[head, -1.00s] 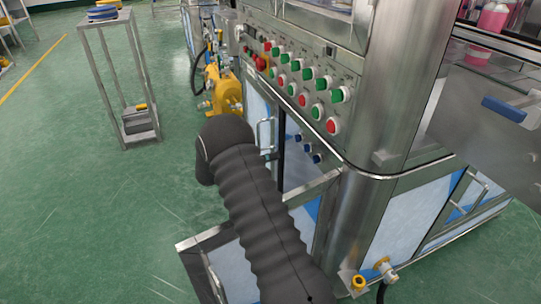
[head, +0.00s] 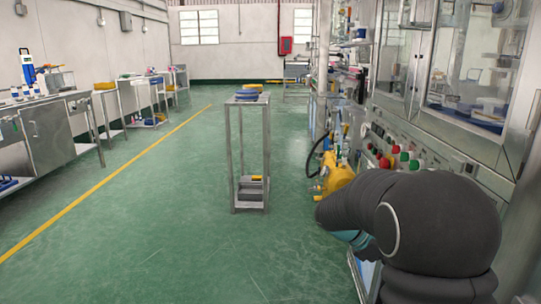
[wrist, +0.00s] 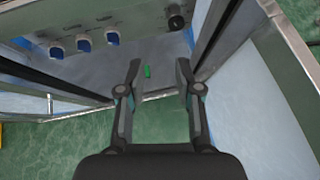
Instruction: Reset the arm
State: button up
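My gripper (wrist: 158,70) shows in the wrist view with its two dark fingers spread apart and nothing held between them. It points at an open cabinet bay of the machine. A small green object (wrist: 147,72) shows beyond the gap between the fingertips; I cannot tell what it is. In the head view my arm, in a dark grey sleeve, is bent at the lower right in front of the machine (head: 455,150). The gripper's fingers are hidden there behind the arm.
Red and green buttons (head: 404,157) sit on the machine's panel beside my arm. A yellow pump-like part (head: 338,178) is close to its left. A narrow metal stand (head: 249,150) stands mid-floor. Benches line the left wall. The green floor (head: 150,250) is clear at left.

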jog(key=s+a+r+m+t+y, duration=0.2)
jog(key=s+a+m+t+y, duration=0.2)
jog(key=s+a+m, duration=0.3)
jog(key=s+a+r+m+t+y, duration=0.3)
jog(key=s+a+m+y, duration=0.3)
jog(key=s, duration=0.9)
jog(key=a+m+t, duration=0.1)
jog(key=a+m, duration=0.1)
jog(key=a, duration=0.1)
jog(key=shift+s+a+y, duration=0.25)
jog(key=shift+y, duration=0.15)
